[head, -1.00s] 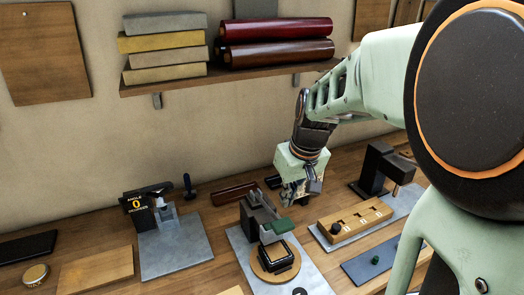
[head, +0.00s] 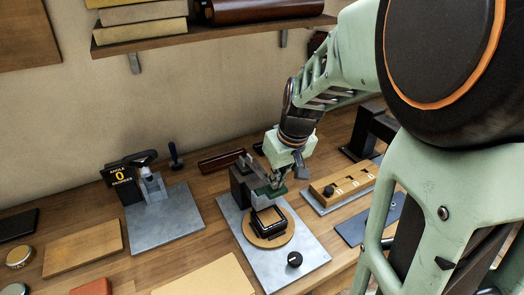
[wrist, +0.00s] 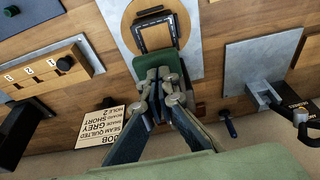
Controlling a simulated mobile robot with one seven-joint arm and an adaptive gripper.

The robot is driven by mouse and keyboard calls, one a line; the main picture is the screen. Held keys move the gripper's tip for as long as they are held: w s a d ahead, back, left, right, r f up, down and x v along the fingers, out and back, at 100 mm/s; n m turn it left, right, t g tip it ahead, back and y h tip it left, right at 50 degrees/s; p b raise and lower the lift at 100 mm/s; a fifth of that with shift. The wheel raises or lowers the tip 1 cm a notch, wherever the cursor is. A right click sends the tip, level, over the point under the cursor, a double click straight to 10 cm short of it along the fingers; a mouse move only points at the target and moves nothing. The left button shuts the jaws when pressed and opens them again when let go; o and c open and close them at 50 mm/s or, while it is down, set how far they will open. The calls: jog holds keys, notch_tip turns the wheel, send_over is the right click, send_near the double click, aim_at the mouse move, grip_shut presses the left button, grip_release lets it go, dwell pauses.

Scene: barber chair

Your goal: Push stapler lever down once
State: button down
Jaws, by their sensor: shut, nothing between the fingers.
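A grey bench device with a green pad on its arm (head: 278,193) stands at the centre of the bench. Its arm reaches over a round wooden turntable (head: 285,238) with a black square frame (head: 268,219). Which one is the stapler is not labelled legibly.
A wooden block with numbered slots (head: 345,182) lies right of the centre device. A job card (wrist: 108,132) shows in the wrist view. A dark upright handle (head: 175,156) stands behind the left device. A shelf (head: 210,36) with rolls and blocks runs above. A wooden board (head: 83,247) lies at left.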

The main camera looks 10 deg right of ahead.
jog(key=f+b, duration=0.2)
jog(key=s+f+b, duration=0.1)
jog(key=f+b, duration=0.2)
jog(key=shift+s+d+f+b, duration=0.1)
jog(key=shift+d+f+b, duration=0.1)
jog(key=shift+f+b, duration=0.1)
jog(key=shift+s, duration=0.15)
jog(key=shift+f, duration=0.1)
